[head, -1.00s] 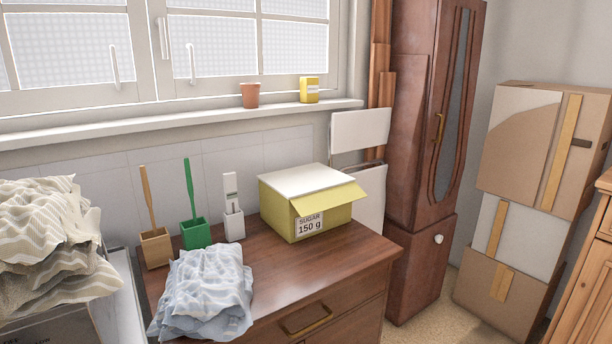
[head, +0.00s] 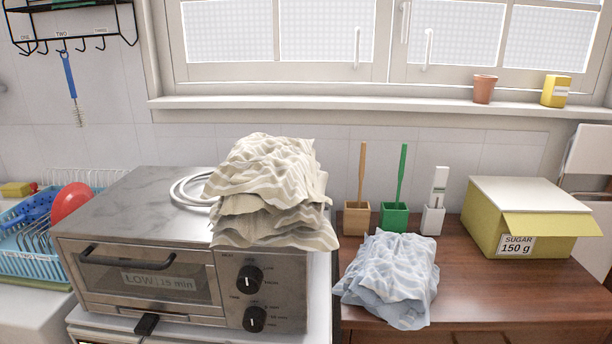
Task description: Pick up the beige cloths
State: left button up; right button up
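The beige striped cloths (head: 268,190) lie in a crumpled, layered pile on the right end of a toaster oven's top (head: 140,190). Their lower edge hangs over the oven's front, above its knobs. A second crumpled pile of pale blue striped cloths (head: 392,278) lies to the right and lower, at the front left of the brown dresser (head: 520,300). Neither of my grippers shows in the head view.
A coiled white cable (head: 188,190) lies left of the beige pile. Brushes in brown (head: 356,220), green (head: 393,218) and white (head: 432,221) holders stand behind the blue cloths. A yellow sugar box (head: 485,232) is at right, a blue dish rack (head: 30,248) at far left.

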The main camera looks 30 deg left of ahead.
aim_at(270, 190)
jog(key=u, duration=1.2)
